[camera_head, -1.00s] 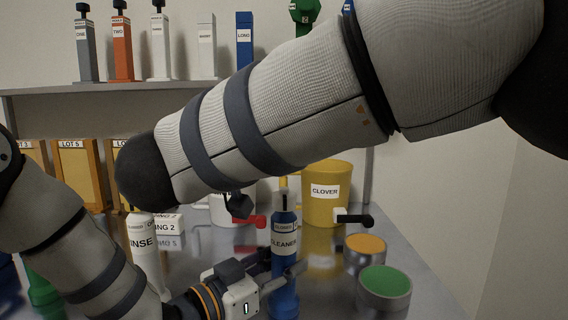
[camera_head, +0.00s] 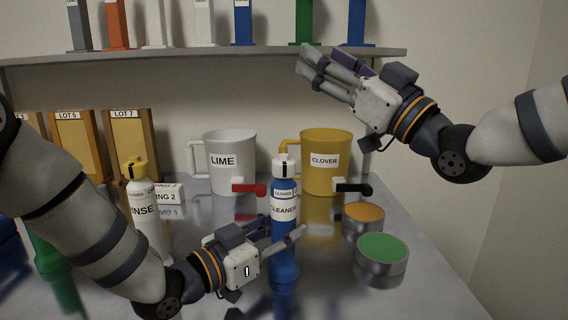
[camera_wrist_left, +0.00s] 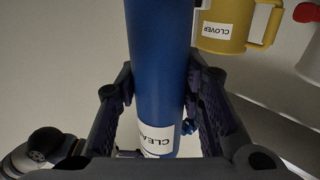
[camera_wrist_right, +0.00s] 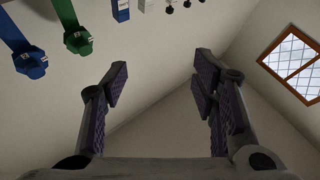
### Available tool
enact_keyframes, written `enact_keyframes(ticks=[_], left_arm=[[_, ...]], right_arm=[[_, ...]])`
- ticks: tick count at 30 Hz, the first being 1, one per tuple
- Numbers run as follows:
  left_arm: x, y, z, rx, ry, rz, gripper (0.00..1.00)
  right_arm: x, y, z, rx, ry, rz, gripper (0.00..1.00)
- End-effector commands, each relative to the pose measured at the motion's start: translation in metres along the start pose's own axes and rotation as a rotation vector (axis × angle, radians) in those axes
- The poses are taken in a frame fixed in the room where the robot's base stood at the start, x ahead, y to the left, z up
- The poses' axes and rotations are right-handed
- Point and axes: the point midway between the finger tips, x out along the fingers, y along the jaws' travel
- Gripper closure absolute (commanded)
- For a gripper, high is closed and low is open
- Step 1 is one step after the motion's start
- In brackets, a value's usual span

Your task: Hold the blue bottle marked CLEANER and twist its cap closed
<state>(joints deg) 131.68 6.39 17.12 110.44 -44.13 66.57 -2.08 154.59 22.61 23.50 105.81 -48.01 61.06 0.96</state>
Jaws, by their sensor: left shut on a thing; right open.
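The blue bottle (camera_head: 283,240) marked CLEANER stands upright, its white cap (camera_head: 284,166) with a black mark on top. Whether the cap is fully closed cannot be told. My left gripper (camera_head: 283,228) is shut around the bottle's body below the label; in the left wrist view the blue body (camera_wrist_left: 158,70) runs between the fingers. My right gripper (camera_head: 309,66) is open and empty, high above and to the right of the cap, pointing left. In the right wrist view its fingers (camera_wrist_right: 163,85) are wide apart with only wall between them.
A white LIME mug (camera_head: 222,170) and a yellow CLOVER mug (camera_head: 326,175) stand behind the bottle. Orange (camera_head: 364,212) and green-topped (camera_head: 382,248) tins are to its right. A RINSE bottle (camera_head: 143,210) stands left. A shelf (camera_head: 200,53) crosses the wall behind.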

Motion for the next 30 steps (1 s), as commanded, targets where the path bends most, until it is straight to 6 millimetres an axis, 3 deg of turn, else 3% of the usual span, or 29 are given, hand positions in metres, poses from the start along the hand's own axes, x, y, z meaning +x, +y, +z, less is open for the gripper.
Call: enact_keyframes(ticks=[3, 6, 9, 12, 16, 24, 30], left_arm=[[0.0, 0.0, 0.001, -0.001, -0.002, 0.0, 1.0], [0.0, 0.0, 0.001, -0.001, -0.002, 0.0, 1.0], [0.0, 0.0, 0.001, -0.001, -0.002, 0.0, 1.0], [0.0, 0.0, 0.001, -0.001, -0.002, 0.0, 1.0], [0.0, 0.0, 0.001, -0.001, -0.002, 0.0, 1.0], [0.0, 0.0, 0.001, -0.001, -0.002, 0.0, 1.0], [0.0, 0.0, 0.001, -0.001, -0.002, 0.0, 1.0]], right_arm=[[-0.054, -0.012, 0.042, 0.084, -0.168, -0.159, 0.47], [-0.096, -0.024, 0.072, 0.144, -0.295, -0.253, 0.47], [-0.125, -0.033, 0.091, 0.184, -0.381, -0.307, 0.47], [-0.138, -0.039, 0.1, 0.2, -0.423, -0.334, 0.47], [-0.127, -0.047, 0.11, 0.204, -0.436, -0.344, 0.47], [-0.068, -0.072, 0.135, 0.202, -0.434, -0.344, 0.47], [-0.043, -0.082, 0.145, 0.201, -0.432, -0.342, 0.47]])
